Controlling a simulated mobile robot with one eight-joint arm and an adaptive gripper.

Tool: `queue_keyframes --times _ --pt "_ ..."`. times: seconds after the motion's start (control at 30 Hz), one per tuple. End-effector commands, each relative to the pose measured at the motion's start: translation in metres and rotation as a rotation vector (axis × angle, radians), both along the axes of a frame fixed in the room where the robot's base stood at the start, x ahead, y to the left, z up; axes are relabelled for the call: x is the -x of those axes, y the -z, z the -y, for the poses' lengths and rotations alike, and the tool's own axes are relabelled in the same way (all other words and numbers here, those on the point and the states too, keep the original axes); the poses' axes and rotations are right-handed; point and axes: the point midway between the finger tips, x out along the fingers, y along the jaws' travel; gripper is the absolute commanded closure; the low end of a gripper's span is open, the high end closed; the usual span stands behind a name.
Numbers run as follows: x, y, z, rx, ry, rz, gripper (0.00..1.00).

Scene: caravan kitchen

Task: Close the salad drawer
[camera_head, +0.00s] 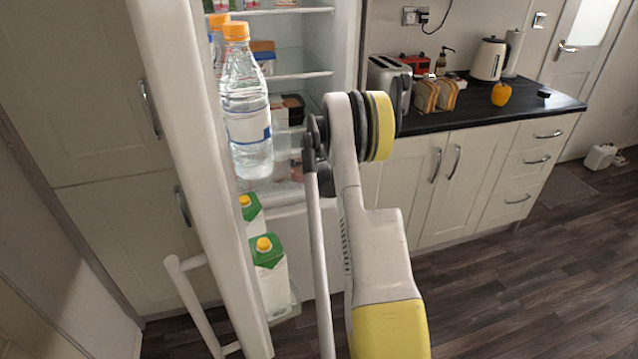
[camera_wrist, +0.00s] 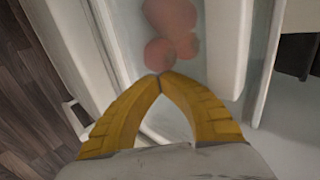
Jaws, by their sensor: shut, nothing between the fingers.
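In the wrist view, the pale, bluish salad drawer (camera_wrist: 130,30) holds a few blurred reddish round items (camera_wrist: 170,35), and they show above and beyond my fingertips. My gripper (camera_wrist: 160,76) has yellow fingers whose tips meet, with nothing between them. The tips overlap the drawer area in the picture; I cannot tell whether they touch it. In the head view, my arm reaches toward the open fridge (camera_head: 300,62), and it hides my gripper and most of the drawer area. How far the drawer stands out cannot be made out.
The open fridge door (camera_head: 190,130) stands at left, with a water bottle (camera_head: 246,110) and green-topped cartons (camera_head: 270,275) on its inner side, close to my arm. A dark worktop (camera_head: 455,122) with a toaster (camera_head: 388,75) and kettle (camera_head: 490,58) is right. Floor is clear at lower right.

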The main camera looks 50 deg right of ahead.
Motion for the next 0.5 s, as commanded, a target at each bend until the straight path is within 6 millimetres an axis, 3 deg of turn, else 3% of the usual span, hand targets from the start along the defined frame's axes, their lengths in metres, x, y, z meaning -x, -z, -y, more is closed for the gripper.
queue_keyframes --times 0.2,0.5 --pt "-0.042 0.000 0.025 0.001 -0.001 0.000 1.00" --pt "-0.075 0.000 0.046 0.001 0.001 0.000 1.00"
